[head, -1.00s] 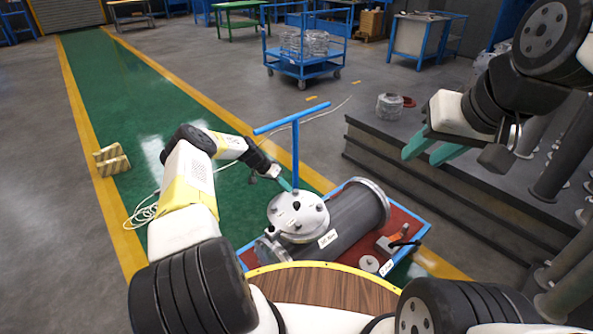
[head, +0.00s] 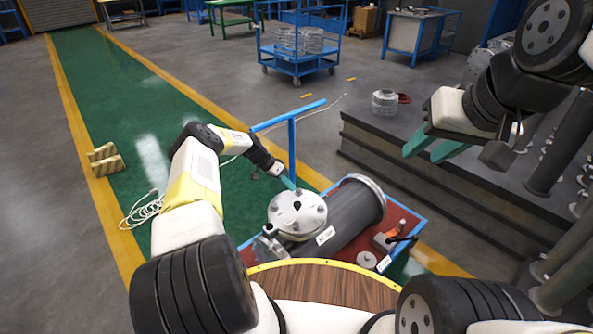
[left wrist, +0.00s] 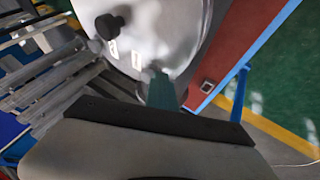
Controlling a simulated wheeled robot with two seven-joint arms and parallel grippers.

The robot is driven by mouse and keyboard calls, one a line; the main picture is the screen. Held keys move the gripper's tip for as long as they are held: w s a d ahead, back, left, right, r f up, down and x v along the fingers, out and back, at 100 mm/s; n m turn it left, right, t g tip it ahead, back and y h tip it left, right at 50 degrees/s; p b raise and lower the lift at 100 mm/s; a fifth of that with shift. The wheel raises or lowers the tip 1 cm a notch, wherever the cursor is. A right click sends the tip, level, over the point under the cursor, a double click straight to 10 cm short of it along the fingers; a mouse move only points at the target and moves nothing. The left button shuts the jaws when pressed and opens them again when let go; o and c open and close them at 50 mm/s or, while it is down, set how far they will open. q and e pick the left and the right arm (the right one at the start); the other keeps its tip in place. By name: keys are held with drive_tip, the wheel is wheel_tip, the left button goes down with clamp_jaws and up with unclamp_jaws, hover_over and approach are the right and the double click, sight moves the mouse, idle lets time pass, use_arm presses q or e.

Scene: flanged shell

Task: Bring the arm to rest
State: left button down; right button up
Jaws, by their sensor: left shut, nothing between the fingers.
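My left gripper (head: 289,184) reaches in from the left in the head view. Its teal fingers are shut with nothing between them, just behind the round flange cover (head: 298,214) of the dark grey shell (head: 345,222). In the left wrist view the shut fingers (left wrist: 161,90) show in front of the pale cover (left wrist: 165,30); I cannot tell whether they touch it. My right gripper (head: 428,150) hangs at the upper right over the dark step, with its two teal fingers apart and nothing between them.
The shell lies on a red-topped blue cart (head: 405,222) whose blue handle (head: 292,140) stands close beside my left gripper. A tool (head: 390,237) lies on the cart's right side. A dark stepped platform (head: 375,150) is at right. The green lane at left is mostly clear.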

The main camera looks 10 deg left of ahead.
use_arm(q)
drive_tip(key=w+d+v, duration=0.1)
drive_tip(key=v, duration=0.7)
drive_tip(key=s+d+r+y, duration=0.2)
drive_tip(key=s+r, duration=0.2)
drive_tip(key=r, duration=0.7)
drive_tip(key=s+d+r+t+y, duration=0.1)
drive_tip(key=s+d+r, duration=0.15)
drive_tip(key=r, duration=0.75)
drive_tip(key=s+d+r+y, duration=0.15)
drive_tip(key=s+r, duration=0.25)
drive_tip(key=r, duration=0.7)
drive_tip(key=s+r+n+t+y, duration=0.1)
drive_tip(key=s+r+n, duration=0.1)
drive_tip(key=s+r, duration=0.55)
drive_tip(key=s+r+n+t+y, duration=0.15)
drive_tip(key=s+r, duration=0.25)
drive_tip(key=s, duration=0.6)
drive_tip(key=s+n+t+h, duration=0.1)
drive_tip(key=s+n, duration=0.2)
drive_tip(key=s, duration=1.1)
drive_tip(key=shift+s+d+f+t+h, duration=0.25)
drive_tip(key=shift+s+t+h, duration=0.05)
drive_tip(key=shift+t+h, duration=0.1)
